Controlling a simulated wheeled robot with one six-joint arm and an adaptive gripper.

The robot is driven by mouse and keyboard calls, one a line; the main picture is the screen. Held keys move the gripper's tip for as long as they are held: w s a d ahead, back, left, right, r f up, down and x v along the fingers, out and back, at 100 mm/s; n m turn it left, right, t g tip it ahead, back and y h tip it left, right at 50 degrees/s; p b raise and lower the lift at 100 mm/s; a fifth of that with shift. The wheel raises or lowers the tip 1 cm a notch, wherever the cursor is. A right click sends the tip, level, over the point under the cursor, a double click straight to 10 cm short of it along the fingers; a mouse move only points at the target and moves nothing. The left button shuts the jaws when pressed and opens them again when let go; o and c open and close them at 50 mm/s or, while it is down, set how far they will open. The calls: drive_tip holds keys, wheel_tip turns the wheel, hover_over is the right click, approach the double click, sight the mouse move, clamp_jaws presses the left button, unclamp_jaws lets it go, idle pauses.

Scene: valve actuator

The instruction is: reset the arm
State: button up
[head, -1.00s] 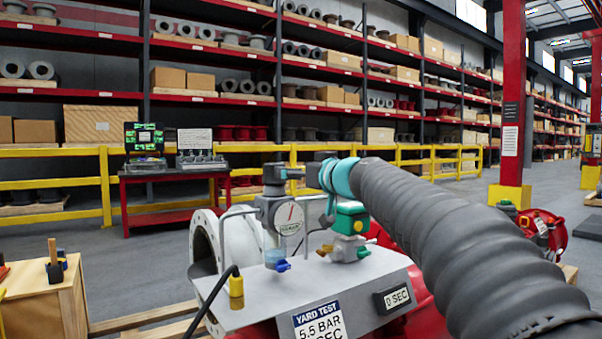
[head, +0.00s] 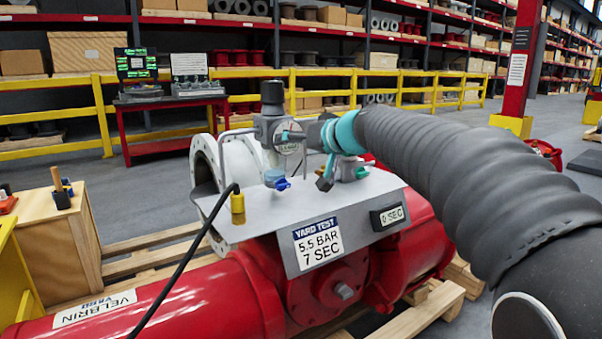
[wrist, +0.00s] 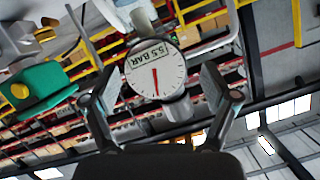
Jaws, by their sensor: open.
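My gripper (head: 308,152) is at the end of my grey sleeved arm, beside the regulator (head: 272,125) on the grey panel (head: 260,222). In the wrist view my gripper (wrist: 160,88) is open, its two fingers apart with nothing held between them. A round gauge (wrist: 156,72) marked 5.5 BAR shows beyond and between the fingers, with a red needle. Whether a finger touches it I cannot tell. A green block with a yellow knob (wrist: 30,90) is left in the wrist view; my arm mostly hides it in the head view.
The panel sits over a red actuator (head: 200,300) on wooden pallets, with a YARD TEST label (head: 318,242) and a 0 SEC display (head: 387,217). A black cable (head: 190,255) hangs at the front. A wooden crate (head: 45,235) stands left. Yellow rails (head: 345,85) run behind.

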drive_tip(key=s+d+f+m+g+h+p, duration=0.1)
drive_tip(key=s+d+f+g+h, duration=0.15)
drive_tip(key=s+f, duration=0.5)
drive_tip(key=s+d+f+m+g+h, duration=0.2)
drive_tip(key=s+d+f, duration=0.1)
drive_tip(key=s+f, duration=0.45)
drive_tip(key=s+d+f+h+p, duration=0.1)
drive_tip(key=s+d+f, duration=0.1)
drive_tip(key=s, duration=0.5)
drive_tip(key=s+d+f+h+p, duration=0.1)
drive_tip(key=s+d+f+h, duration=0.1)
drive_tip(key=s+d, duration=0.3)
drive_tip(key=s+d+f+g+h+p, duration=0.1)
drive_tip(key=s+d, duration=0.3)
drive_tip(key=s, duration=0.7)
drive_tip(key=shift+f, duration=0.85)
